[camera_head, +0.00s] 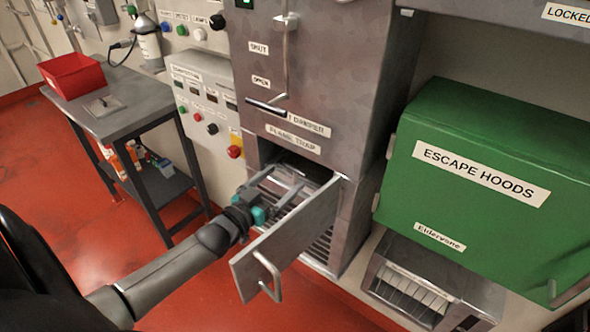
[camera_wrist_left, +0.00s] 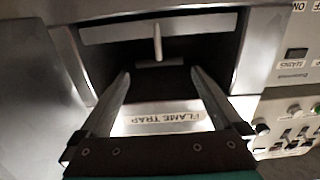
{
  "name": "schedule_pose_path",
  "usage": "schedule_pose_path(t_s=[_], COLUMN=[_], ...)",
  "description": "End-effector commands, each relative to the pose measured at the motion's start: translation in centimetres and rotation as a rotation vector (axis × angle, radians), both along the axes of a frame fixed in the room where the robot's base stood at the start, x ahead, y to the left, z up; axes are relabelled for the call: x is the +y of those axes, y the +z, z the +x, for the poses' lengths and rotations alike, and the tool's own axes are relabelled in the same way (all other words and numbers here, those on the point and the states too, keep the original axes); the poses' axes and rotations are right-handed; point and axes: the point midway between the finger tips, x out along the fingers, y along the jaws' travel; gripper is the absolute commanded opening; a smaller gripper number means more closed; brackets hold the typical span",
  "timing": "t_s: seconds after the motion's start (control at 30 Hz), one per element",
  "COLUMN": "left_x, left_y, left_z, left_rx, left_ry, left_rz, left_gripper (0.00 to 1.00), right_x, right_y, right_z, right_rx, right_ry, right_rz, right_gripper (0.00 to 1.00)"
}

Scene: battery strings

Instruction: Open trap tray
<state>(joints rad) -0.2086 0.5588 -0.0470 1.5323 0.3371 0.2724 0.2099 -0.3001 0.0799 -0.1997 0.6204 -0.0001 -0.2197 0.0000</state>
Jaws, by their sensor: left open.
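The flame trap compartment sits low in the grey metal cabinet, under a "FLAME TRAP" label (camera_head: 293,141). Its door (camera_head: 290,238), with a bar handle, is swung outward. The metal trap tray (camera_head: 290,174) lies inside, partly hidden by my gripper. In the left wrist view, turned upside down, the tray's front edge (camera_wrist_left: 190,25) and small central handle (camera_wrist_left: 157,42) show in the dark opening. My left gripper (camera_head: 283,187) is open and empty at the opening. Its fingers (camera_wrist_left: 160,75) are spread, pointing at the handle, apparently apart from it. My right gripper is not in view.
The open door stands close to the right of my left arm. A grey side table (camera_head: 118,115) with a red bin (camera_head: 72,75) is at left. A control panel (camera_head: 205,100) is left of the opening. A green escape hood box (camera_head: 490,190) is at right. Red floor is clear.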

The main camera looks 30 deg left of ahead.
Motion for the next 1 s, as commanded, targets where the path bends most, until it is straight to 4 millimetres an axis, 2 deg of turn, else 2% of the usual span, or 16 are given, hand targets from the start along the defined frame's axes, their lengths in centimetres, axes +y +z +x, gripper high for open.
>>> schedule_pose_path(t_s=[0.2,0.4,0.87,1.0], left_x=[-0.2,-0.4,-0.5,-0.5], left_y=[0.0,0.0,0.0,0.0], left_z=[3.1,5.0,5.7,5.7], left_rx=[-0.002,-0.001,0.001,0.000], left_ry=[0.000,0.000,0.000,0.000], left_rz=[0.000,-0.001,-0.001,-0.001], left_gripper=[1.00,1.00,1.00,0.84], right_x=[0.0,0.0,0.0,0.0], right_y=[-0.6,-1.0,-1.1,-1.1], right_z=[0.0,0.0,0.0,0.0], right_rx=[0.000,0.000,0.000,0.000], right_ry=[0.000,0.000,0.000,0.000], right_rz=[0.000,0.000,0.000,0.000], right_gripper=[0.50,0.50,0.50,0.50])
